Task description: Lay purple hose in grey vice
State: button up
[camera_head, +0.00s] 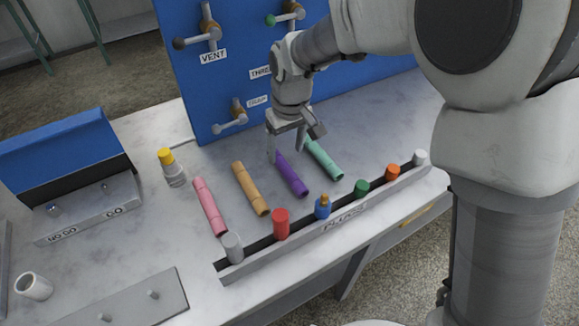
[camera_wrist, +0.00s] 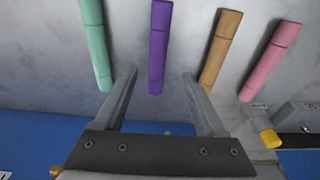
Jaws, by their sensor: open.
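The purple hose (camera_head: 292,176) is a short straight tube lying on the marbled table, between the mint hose (camera_head: 323,159) and the tan hose (camera_head: 250,188). My gripper (camera_head: 285,150) is open and empty, pointing down near the far end of the purple hose. In the wrist view, the purple hose (camera_wrist: 159,45) runs toward the gap between my open fingers (camera_wrist: 160,73). Its near end shows between the fingertips, and neither finger visibly touches it. I cannot pick out a grey vice with certainty in either view.
A pink hose (camera_head: 209,206) lies left of the tan one. A long rail (camera_head: 330,224) with several coloured plugs runs along the front edge. A blue panel (camera_head: 225,75) with valves stands behind.

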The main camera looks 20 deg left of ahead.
aim_at(287, 168)
jog(key=f, duration=0.2)
jog(key=f+b, duration=0.1)
jog(key=f, duration=0.4)
jog(key=shift+w+f, duration=0.1)
jog(key=shift+w, duration=0.15)
jog(key=shift+c, duration=0.3)
grip_shut()
